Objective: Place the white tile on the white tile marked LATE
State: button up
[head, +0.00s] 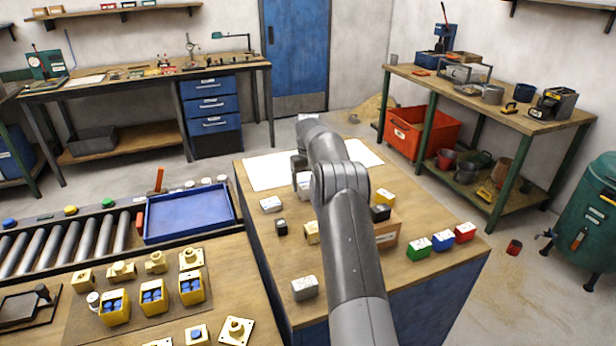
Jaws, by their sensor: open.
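Several small white tiles with dark markings lie on the wooden-topped table in front of me. One white tile (271,204) is left of my arm. Another white tile (305,287) is near the table's front left. A pale block (303,182) shows just left of my arm, partly hidden by it. The markings are too small to read, so I cannot tell which tile says LATE. My gripper (299,168) is open over the far part of the table, mostly hidden behind my arm; I cannot see whether it touches the pale block.
A white sheet (262,172) covers the table's far part. Black (282,227) and yellow (312,233) blocks stand near my arm. A wooden box (387,236) is right of it, then green (418,248), blue (443,241) and red (465,233) blocks. A blue tray (190,214) is left.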

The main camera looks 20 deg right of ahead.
notch_tip(320, 180, up, 12)
jog(key=s+a+r+t, duration=0.1)
jog(key=s+a+r, duration=0.3)
jog(key=r, duration=0.3)
jog(key=s+a+r+t, duration=0.1)
jog(key=s+a+r, duration=0.3)
jog(key=s+r, duration=0.15)
jog(key=s+a+r+t, duration=0.1)
jog(key=s+a+r, duration=0.2)
jog(key=s, duration=0.3)
jog(key=s+a+r, duration=0.3)
jog(key=s, duration=0.4)
jog(key=s+a+f+t, duration=0.1)
jog(key=s+f, duration=0.3)
jog(key=s, duration=0.5)
jog(key=s+a+f, duration=0.2)
jog(key=s+f, duration=0.2)
jog(key=s, duration=0.6)
jog(key=s+a+f+t, duration=0.1)
jog(key=s+f, duration=0.3)
jog(key=s, duration=0.5)
jog(key=shift+s+a+f+t, duration=0.15)
jog(key=shift+s+a+t, duration=0.15)
jog(key=shift+a, duration=0.2)
